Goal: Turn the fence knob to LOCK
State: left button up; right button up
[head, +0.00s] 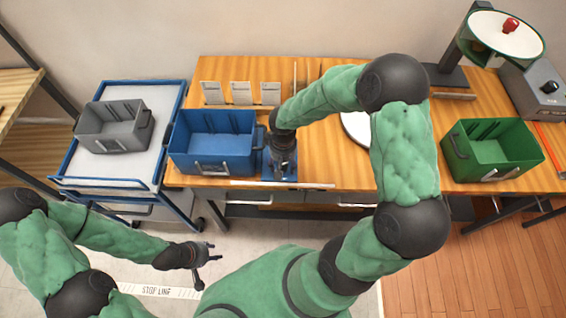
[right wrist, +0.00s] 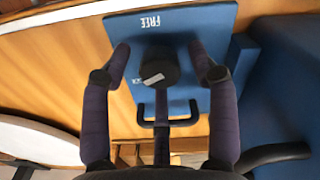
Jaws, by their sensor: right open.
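In the right wrist view the dark round fence knob (right wrist: 157,70) carries a pale mark on its top. It sits on a blue plate (right wrist: 203,20) lettered FREE near one edge; a second label beside the knob is partly hidden. My right gripper (right wrist: 159,52) is open, with one finger on each side of the knob and a gap visible on both sides. In the head view my right gripper (head: 283,165) points down over the blue plate, and the knob is hidden beneath it. My left gripper (head: 208,266) is open and empty, low above the floor, away from the bench.
A blue bin (head: 212,170) stands just left of the plate. A green bin (head: 492,172) is at the right, and a grey bin (head: 113,146) sits on a cart (head: 66,168) at the left. A white disc (head: 354,128) lies behind my right arm. Upright cards stand at the back.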

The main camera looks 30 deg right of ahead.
jog(key=c, duration=1.1)
jog(key=shift+c, duration=0.2)
jog(key=shift+n, duration=0.6)
jog(key=o, duration=1.1)
jog(key=shift+o, duration=0.2)
jog(key=shift+r, duration=0.1)
notch_tip(320, 180, up, 12)
